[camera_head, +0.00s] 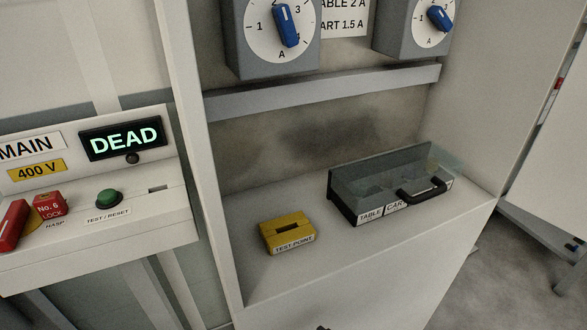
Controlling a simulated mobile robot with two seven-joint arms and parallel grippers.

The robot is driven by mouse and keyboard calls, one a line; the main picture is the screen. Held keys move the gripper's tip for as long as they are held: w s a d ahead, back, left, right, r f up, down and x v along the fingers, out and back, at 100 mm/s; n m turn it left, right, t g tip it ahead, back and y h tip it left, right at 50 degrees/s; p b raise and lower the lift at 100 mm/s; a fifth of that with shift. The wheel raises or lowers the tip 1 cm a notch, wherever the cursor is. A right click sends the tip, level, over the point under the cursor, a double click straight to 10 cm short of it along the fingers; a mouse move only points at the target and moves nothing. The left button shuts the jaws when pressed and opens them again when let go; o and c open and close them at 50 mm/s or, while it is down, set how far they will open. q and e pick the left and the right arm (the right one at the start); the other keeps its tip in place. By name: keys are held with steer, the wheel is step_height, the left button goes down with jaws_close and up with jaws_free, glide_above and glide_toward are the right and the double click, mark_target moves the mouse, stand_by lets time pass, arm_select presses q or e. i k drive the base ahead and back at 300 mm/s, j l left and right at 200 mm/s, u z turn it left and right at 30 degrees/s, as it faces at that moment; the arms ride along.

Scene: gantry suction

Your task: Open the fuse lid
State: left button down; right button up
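The fuse lid (378,175) is a clear, glassy cover on a dark-framed box on the shelf of the cabinet, right of the middle. A black bar handle (422,190) sits at its front right. The lid looks lowered over the box, though its exact edges are hard to make out through the clear panels. Labels reading "TABLE" (370,216) and "CART", partly hidden by the handle, run along the box front. What lies inside is dim and unclear. Neither of my grippers shows in the head view.
A yellow "TEST POINT" block (287,235) stands left of the box. Two grey dial boxes with blue knobs (286,26) hang above, over a grey rail (325,90). A panel at left has a lit "DEAD" display (124,138), green button (109,198) and red lock (49,205).

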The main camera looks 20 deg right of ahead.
mark_target(441, 188)
steer(key=k, duration=0.5)
steer(key=k+z, duration=0.15)
steer(key=z, duration=1)
steer(key=i+j+z, duration=0.2)
steer(key=j+z, duration=0.25)
steer(key=j, duration=0.15)
steer(key=i, duration=0.3)
